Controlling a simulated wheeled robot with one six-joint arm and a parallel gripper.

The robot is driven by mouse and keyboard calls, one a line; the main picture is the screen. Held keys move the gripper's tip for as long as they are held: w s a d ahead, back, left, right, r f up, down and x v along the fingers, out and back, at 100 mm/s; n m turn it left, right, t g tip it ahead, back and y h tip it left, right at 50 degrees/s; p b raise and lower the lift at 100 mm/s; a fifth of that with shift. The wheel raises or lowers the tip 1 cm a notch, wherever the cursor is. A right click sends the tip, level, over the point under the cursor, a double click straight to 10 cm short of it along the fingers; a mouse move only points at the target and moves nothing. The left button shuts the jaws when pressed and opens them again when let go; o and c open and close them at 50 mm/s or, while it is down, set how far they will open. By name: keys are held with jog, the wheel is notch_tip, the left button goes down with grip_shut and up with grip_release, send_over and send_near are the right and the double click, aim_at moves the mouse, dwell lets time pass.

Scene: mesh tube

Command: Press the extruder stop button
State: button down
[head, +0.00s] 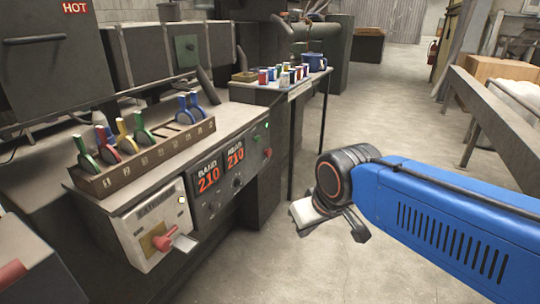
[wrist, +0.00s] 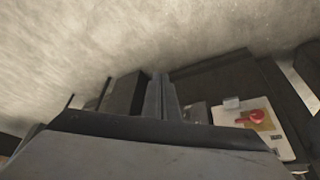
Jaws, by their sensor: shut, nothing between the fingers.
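A pale box (head: 158,222) with faint lettering is on the front of the left-hand machine. On it are a yellow plate (head: 151,240) and a red handle or knob (head: 165,241); I cannot tell if this is the stop button. The red part also shows in the wrist view (wrist: 257,116), right of my gripper (wrist: 161,80). My gripper is shut and empty, its two fingers together, apart from the box.
A dark panel (head: 233,192) with two red "210" displays, knobs and a small red button (head: 267,152) is right of the box. A rack of coloured levers (head: 110,183) stands above. A table (head: 268,95) with several cups is behind. The concrete aisle (head: 400,120) is clear.

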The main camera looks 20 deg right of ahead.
aim_at(267, 153)
jog(key=w+d+t+h, duration=0.15)
jog(key=w+d, duration=0.25)
jog(key=w, duration=0.5)
jog(key=w+d+f+n+t, duration=0.15)
jog(key=w+d, duration=0.25)
jog(key=w, duration=0.6)
jog(key=w+d+t+h, duration=0.15)
jog(key=w+d, duration=0.25)
jog(key=w, duration=0.5)
jog(key=w+d+f+n+t+y, duration=0.1)
jog(key=w+d+f+t, duration=0.1)
jog(key=w+d+f, duration=0.3)
jog(key=w+d+f+n+t+y, duration=0.1)
jog(key=w+d+f, duration=0.4)
jog(key=w, duration=0.7)
jog(key=shift+d+n+t, duration=0.45)
jog(key=shift+d+t, duration=0.6)
jog(key=shift+d, duration=0.1)
jog(key=shift+w, duration=0.1)
jog(key=shift+r, duration=0.1)
jog(key=w+a, duration=0.5)
jog(key=w, duration=0.2)
jog(key=shift+a, duration=0.2)
jog(key=shift+a, duration=0.1)
jog(key=shift+w+a, duration=0.2)
jog(key=shift+w, duration=0.05)
